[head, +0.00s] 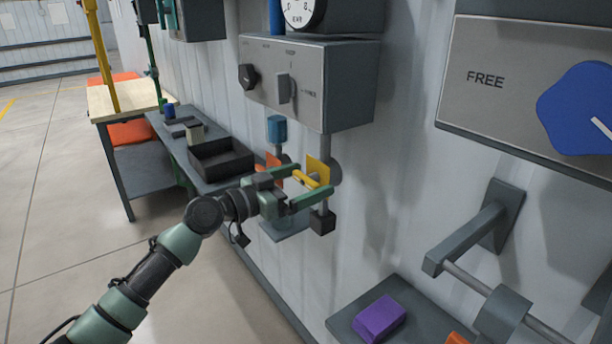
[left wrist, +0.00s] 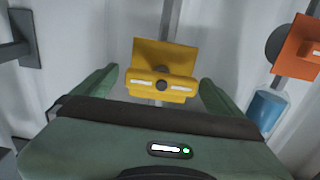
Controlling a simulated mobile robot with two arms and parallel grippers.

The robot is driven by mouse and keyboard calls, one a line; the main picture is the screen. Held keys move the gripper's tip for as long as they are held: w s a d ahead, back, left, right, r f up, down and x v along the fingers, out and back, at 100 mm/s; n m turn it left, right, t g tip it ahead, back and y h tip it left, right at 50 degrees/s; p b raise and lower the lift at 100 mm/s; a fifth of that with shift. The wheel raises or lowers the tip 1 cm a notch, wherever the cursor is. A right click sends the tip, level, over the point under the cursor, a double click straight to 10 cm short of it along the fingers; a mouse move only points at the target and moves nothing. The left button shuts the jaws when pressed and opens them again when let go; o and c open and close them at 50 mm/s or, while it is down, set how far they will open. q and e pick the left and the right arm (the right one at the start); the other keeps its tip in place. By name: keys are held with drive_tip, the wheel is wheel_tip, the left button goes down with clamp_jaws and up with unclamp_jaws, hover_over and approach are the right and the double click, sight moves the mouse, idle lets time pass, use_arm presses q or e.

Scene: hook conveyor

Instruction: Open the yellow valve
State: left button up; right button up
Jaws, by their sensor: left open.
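The yellow valve (head: 318,168) is on a vertical grey pipe by the wall, below the grey control box. It has a yellow plate and a yellow handle bar, with a dark round knob at its middle, seen in the left wrist view (left wrist: 161,86). My left gripper (head: 308,182) is open at the valve. Its green fingers stand on either side of the yellow handle bar, with gaps visible in the left wrist view. The handle bar lies crosswise between them there. My right gripper is in neither view.
An orange valve (left wrist: 299,48) and a blue cylinder (left wrist: 265,110) are close beside it. The grey control box (head: 310,82) hangs above. A dark tray (head: 221,160) sits on a bench to the left. A purple block (head: 379,318) lies on a grey shelf below right.

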use_arm(q)
drive_tip(key=shift+w+d, duration=0.1)
drive_tip(key=shift+w, duration=0.1)
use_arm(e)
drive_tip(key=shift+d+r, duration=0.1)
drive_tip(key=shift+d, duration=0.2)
use_arm(q)
drive_tip(key=c, duration=1.4)
drive_tip(key=shift+o, duration=0.2)
